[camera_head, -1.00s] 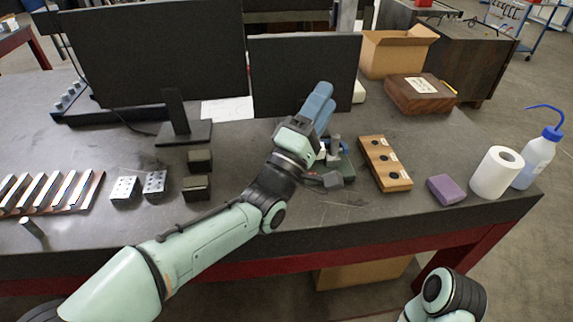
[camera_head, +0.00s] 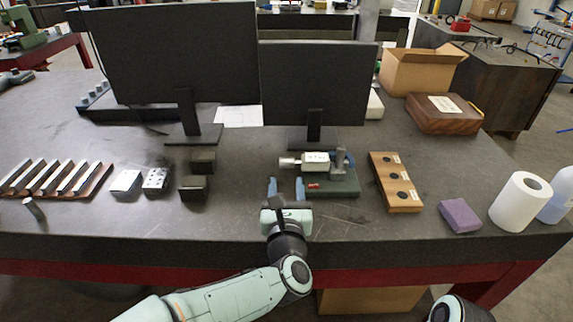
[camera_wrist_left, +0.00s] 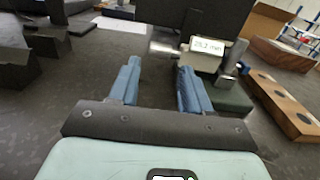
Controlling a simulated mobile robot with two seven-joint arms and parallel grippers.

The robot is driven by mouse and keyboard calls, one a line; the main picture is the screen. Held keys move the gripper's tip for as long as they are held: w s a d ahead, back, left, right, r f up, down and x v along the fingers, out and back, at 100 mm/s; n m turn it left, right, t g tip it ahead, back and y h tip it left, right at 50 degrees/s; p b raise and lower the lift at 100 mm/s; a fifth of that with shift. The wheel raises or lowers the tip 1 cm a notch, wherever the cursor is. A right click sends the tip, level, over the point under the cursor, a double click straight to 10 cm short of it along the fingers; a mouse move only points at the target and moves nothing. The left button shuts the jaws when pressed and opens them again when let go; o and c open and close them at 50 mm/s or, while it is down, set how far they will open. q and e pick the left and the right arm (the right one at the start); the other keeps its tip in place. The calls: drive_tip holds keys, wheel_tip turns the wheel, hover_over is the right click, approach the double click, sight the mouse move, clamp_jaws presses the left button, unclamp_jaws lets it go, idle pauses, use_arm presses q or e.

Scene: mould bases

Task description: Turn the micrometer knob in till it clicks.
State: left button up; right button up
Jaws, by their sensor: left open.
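The micrometer (camera_head: 316,161) lies across a dark green base (camera_head: 340,185) on the bench, with its silver knob (camera_head: 288,162) pointing left. In the left wrist view the knob (camera_wrist_left: 163,48) shows beyond the fingertips, and the micrometer's display (camera_wrist_left: 207,46) seems to read 25.2 mm. My left gripper (camera_head: 286,186) is open and empty, its two blue fingers apart on the near side of the knob, not around it. In the left wrist view the gap between the fingers (camera_wrist_left: 158,72) lines up roughly with the knob. My right gripper is out of view.
A wooden block with dark holes (camera_head: 396,182) lies right of the base. A monitor (camera_head: 315,85) stands behind the micrometer. Dark blocks (camera_head: 194,188) sit to the left. A purple block (camera_head: 460,215) and a white roll (camera_head: 520,202) stand at the right. Bench front is mostly clear.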

sight(287, 161)
use_arm(q)
drive_tip(key=w+p, duration=0.1)
drive_tip(key=w, duration=0.7)
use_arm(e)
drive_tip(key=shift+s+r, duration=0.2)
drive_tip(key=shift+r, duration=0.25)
use_arm(q)
drive_tip(key=c, duration=0.8)
drive_tip(key=shift+o, duration=0.2)
drive_tip(key=b, duration=0.3)
drive_tip(key=t+b, duration=0.1)
drive_tip(key=b, duration=0.2)
drive_tip(key=shift+s+f, duration=0.1)
drive_tip(key=shift+f, duration=0.2)
drive_tip(key=shift+r+b, duration=0.1)
drive_tip(key=shift+b, duration=0.2)
drive_tip(key=shift+r, duration=0.15)
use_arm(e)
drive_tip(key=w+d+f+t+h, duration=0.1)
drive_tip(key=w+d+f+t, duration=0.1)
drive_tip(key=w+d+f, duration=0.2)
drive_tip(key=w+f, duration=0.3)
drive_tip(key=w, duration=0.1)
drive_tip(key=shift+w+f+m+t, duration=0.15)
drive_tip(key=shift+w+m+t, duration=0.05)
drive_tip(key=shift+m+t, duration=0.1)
